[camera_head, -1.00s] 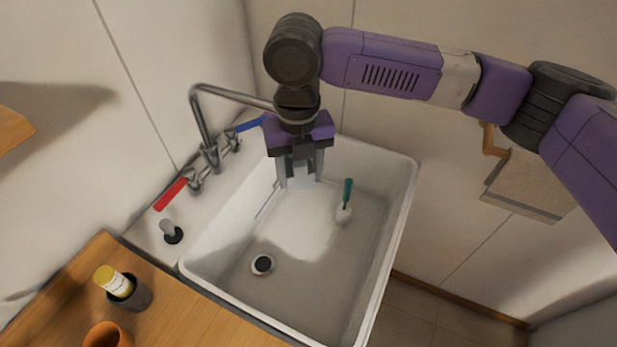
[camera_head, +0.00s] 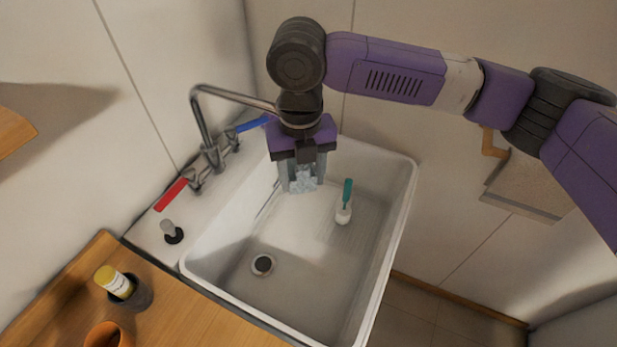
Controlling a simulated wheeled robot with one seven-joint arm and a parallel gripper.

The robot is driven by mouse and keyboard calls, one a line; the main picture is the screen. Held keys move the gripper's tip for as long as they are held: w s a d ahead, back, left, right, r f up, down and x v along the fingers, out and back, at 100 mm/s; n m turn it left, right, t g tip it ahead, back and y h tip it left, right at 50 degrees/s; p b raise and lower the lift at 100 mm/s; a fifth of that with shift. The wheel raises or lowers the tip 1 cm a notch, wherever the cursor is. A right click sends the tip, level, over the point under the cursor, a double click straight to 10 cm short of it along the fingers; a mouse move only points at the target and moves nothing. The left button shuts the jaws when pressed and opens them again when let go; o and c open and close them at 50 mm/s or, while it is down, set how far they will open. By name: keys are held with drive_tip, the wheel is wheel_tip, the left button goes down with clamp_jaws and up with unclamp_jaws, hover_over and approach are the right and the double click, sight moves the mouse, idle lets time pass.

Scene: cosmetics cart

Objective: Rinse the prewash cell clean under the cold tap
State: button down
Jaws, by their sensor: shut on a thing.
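My gripper (camera_head: 302,180) hangs over the back of the white sink (camera_head: 402,205), pointing down. It is shut on a pale, clear piece, seemingly the prewash cell (camera_head: 303,184), whose surface looks mottled and glinting. The fingers and gripper body hide part of it. The metal tap (camera_head: 200,115) stands at the left rim, its spout reaching right toward my gripper. The spout's end is hidden behind my wrist. The tap has a blue lever (camera_head: 252,125) and a red lever (camera_head: 171,194). I cannot tell whether water is running.
A white brush with a green handle (camera_head: 347,192) stands in the sink, right of my gripper. The drain (camera_head: 263,264) is near the front. A dark holder with a yellow-capped bottle (camera_head: 117,283) and an orange cup (camera_head: 104,335) stand on the wooden counter (camera_head: 190,318).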

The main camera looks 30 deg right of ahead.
drive_tip(key=s+r+p, duration=0.5)
drive_tip(key=s+r, duration=0.1)
drive_tip(key=s, duration=0.3)
drive_tip(key=shift+d+p, duration=0.35)
idle(0.5)
idle(0.8)
